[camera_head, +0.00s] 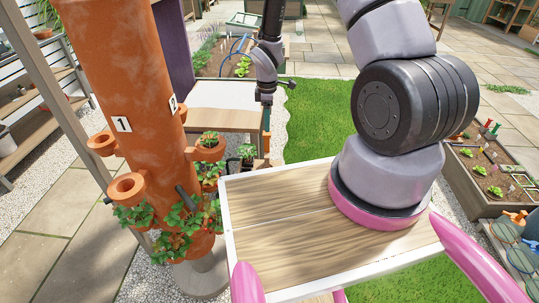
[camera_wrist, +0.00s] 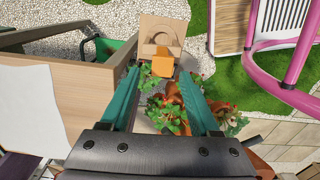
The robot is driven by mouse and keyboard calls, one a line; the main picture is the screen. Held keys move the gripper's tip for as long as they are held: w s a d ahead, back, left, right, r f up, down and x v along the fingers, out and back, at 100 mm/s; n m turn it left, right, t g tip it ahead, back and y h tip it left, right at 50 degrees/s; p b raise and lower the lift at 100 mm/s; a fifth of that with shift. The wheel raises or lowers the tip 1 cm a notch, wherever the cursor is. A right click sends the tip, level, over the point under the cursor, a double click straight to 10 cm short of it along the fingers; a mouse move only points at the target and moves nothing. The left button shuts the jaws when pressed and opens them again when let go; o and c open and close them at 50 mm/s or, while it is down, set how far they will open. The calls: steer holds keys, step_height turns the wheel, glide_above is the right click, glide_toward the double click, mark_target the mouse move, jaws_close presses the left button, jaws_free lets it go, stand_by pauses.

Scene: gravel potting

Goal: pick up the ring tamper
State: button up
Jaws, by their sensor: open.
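My gripper (camera_wrist: 159,80) is open in the wrist view, with two green fingers set wide apart. Ahead of the fingertips, between their lines, is a flat light wooden piece (camera_wrist: 163,22) with a rounded cut-out. An orange block (camera_wrist: 162,66) sits at its near edge. I cannot tell for sure whether either is part of the ring tamper. Nothing is visibly held. In the head view my gripper (camera_head: 267,118) points down beside the small wooden bench, and the tamper cannot be made out there.
An orange planting tower (camera_head: 130,70) with pockets and strawberry plants (camera_head: 180,235) stands left. A wooden bench (camera_head: 225,118) with a white sheet (camera_head: 222,94) is beside my gripper. A planter bed (camera_head: 490,175) lies right. Grass (camera_head: 320,120) lies open behind.

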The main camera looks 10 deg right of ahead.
mark_target(267, 135)
step_height(267, 135, down, 7)
steer(key=shift+s+a+r, duration=0.1)
steer(key=shift+s+a, duration=0.05)
stand_by(0.4)
jaws_close()
